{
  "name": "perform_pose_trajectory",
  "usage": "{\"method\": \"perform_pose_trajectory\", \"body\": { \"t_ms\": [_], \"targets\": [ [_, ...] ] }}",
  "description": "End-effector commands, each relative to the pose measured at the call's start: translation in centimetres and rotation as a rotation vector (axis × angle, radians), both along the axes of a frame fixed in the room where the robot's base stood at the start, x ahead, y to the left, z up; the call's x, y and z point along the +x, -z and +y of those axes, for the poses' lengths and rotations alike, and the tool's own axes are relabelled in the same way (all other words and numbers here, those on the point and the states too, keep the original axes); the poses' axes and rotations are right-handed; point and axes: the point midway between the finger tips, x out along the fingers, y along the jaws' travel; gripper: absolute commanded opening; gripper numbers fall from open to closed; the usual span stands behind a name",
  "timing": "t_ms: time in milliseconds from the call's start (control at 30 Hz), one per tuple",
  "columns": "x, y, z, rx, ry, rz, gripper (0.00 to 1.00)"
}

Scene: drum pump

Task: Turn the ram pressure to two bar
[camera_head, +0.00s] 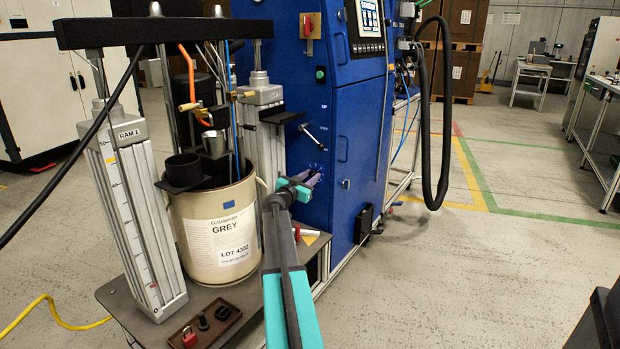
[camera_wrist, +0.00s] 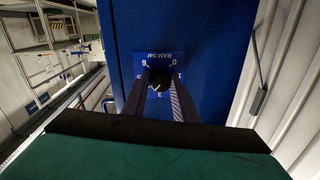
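The ram pressure knob (camera_wrist: 160,79) is black and round, on a blue dial plate (camera_wrist: 145,58) marked "RAM bar". In the wrist view its pale pointer mark slants down and left, to the left of the 3; the 2 is hidden by a finger. My gripper (camera_wrist: 159,84) has one finger on each side of the knob. I cannot tell whether the fingers touch it. In the head view my gripper (camera_head: 305,182) is at the front of the blue cabinet (camera_head: 355,150), and the knob is hidden behind it.
Left of my arm stands a drum (camera_head: 215,235) labelled "GREY", between the ram columns under a dark crossbeam (camera_head: 150,31). A small lever handle (camera_head: 313,137) sticks out above my gripper. A black hose (camera_head: 445,130) hangs at right.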

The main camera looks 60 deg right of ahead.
Motion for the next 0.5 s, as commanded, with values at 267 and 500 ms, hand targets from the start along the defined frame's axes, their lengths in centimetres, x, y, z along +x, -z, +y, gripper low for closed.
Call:
{"method": "perform_pose_trajectory", "body": {
  "t_ms": [267,500],
  "targets": [
    [0.08,0.03,0.06,0.000,-0.001,0.015,0.04],
    [0.13,0.08,0.10,0.001,-0.002,0.080,0.04]
  ]
}}
